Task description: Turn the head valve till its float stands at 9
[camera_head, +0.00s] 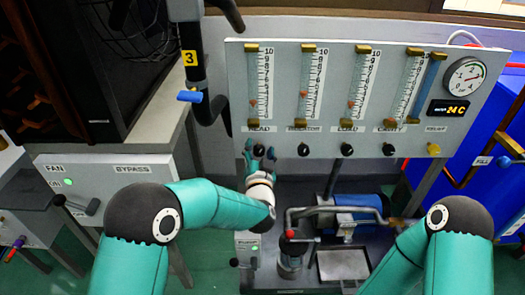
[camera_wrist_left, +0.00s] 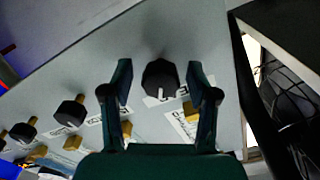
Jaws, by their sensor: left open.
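The flow panel (camera_head: 380,140) has a row of gauge tubes with a dark knob under most of them. The HEAD gauge (camera_head: 258,75) is the leftmost; its small reddish float (camera_head: 253,102) stands low, at roughly 3. My left gripper (camera_head: 259,156) is at the HEAD valve, below that gauge, and largely hides its knob in the head view. In the left wrist view the dark faceted HEAD knob (camera_wrist_left: 160,78) with a white mark sits between the open fingers of my left gripper (camera_wrist_left: 158,70), with gaps on both sides. My right gripper is out of view.
Neighbouring knobs (camera_head: 303,150) sit to the right along the panel. A black pipe with a blue handle (camera_head: 190,96) stands left of the panel. A pump (camera_head: 355,212) and a red-topped lever (camera_head: 290,234) are below. A round dial (camera_head: 464,77) is at right.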

